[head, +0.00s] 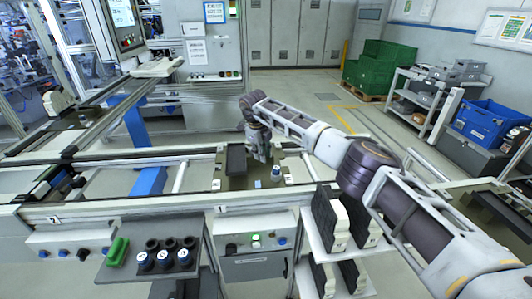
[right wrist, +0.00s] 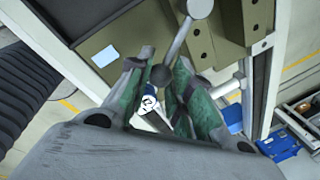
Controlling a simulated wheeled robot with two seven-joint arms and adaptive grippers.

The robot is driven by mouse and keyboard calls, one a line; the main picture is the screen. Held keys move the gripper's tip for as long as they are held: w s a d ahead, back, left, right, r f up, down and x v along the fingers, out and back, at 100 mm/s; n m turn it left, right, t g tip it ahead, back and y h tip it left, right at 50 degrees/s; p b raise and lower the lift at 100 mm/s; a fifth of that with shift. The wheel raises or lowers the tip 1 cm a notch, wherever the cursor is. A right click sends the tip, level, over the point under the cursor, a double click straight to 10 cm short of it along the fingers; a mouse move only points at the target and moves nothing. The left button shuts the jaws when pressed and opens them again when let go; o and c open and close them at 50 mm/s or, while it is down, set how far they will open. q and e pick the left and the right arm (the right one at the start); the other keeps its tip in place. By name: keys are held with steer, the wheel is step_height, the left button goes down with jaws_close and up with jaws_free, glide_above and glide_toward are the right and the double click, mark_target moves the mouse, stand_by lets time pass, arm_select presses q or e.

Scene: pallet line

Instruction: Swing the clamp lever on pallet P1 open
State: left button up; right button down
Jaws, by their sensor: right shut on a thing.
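In the head view an olive pallet plate (head: 236,184) with a dark block (head: 236,160) sits on the conveyor behind the "1" label. My right gripper (head: 260,155) reaches down to the right of the block and hides what it grips there. In the right wrist view a clamp lever, a grey rod (right wrist: 180,38) with ball ends, slants down from the upper right. My right gripper (right wrist: 160,76) has its green-padded fingers shut around its lower dark ball. The olive pallet (right wrist: 115,28) lies behind. My left gripper is not in view.
A small white-and-blue part (head: 276,172) stands on the pallet near my gripper. A front shelf (head: 150,270) holds black cups and a green piece. Dark upright parts stand in a white rack (head: 312,245) below my right arm.

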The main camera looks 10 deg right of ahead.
steer(key=shift+s+a+m+g+h+b, duration=0.15)
steer(key=shift+s+a+m+g+b, duration=0.1)
steer(key=shift+a+m, duration=1.1)
steer(key=shift+s+a+m+g+h+b, duration=0.2)
steer(key=shift+a+m, duration=0.6)
steer(key=shift+m, duration=0.95)
steer(key=shift+w+a+m, duration=0.1)
steer(key=shift+a+m, duration=0.05)
steer(key=shift+m, duration=0.25)
steer(key=c, duration=1.3)
jaws_free()
steer(key=shift+o, duration=0.2)
steer(key=shift+r, duration=0.15)
steer(key=v, duration=0.7)
steer(key=shift+r, duration=0.15)
